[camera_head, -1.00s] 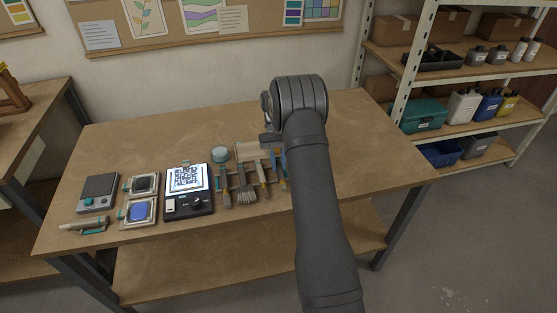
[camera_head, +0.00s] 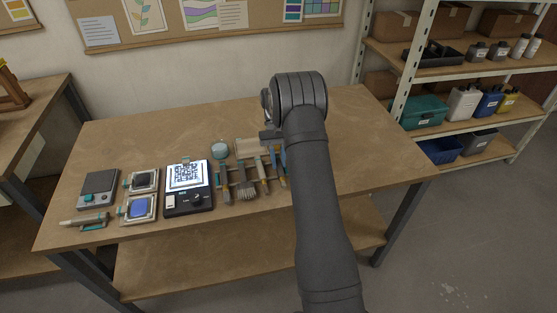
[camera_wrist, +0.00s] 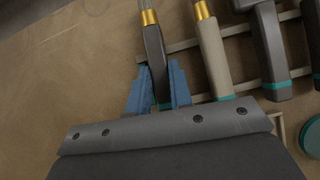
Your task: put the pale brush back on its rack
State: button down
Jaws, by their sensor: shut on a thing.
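My gripper (camera_wrist: 158,82) has its blue fingers on both sides of the handle of a dark-handled brush (camera_wrist: 154,45) with a gold ferrule, shut on it.
Wide dark-handled tools (camera_wrist: 270,50) lie right of the beige handle. A round teal-edged jar (camera_head: 220,150) stands behind the row. A black device with a patterned panel (camera_head: 188,205) is left of it. The back of the table (camera_head: 170,130) is clear.

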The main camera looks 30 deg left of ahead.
jog(key=shift+f, duration=0.3)
dwell(0.5)
jog(key=c, duration=1.2)
grip_release()
jog(key=v, duration=0.7)
jog(key=shift+w+a+r, duration=0.15)
jog(key=shift+r, duration=0.05)
jog(key=x, duration=0.7)
jog(key=shift+f, duration=0.2)
jog(key=shift+r, duration=0.25)
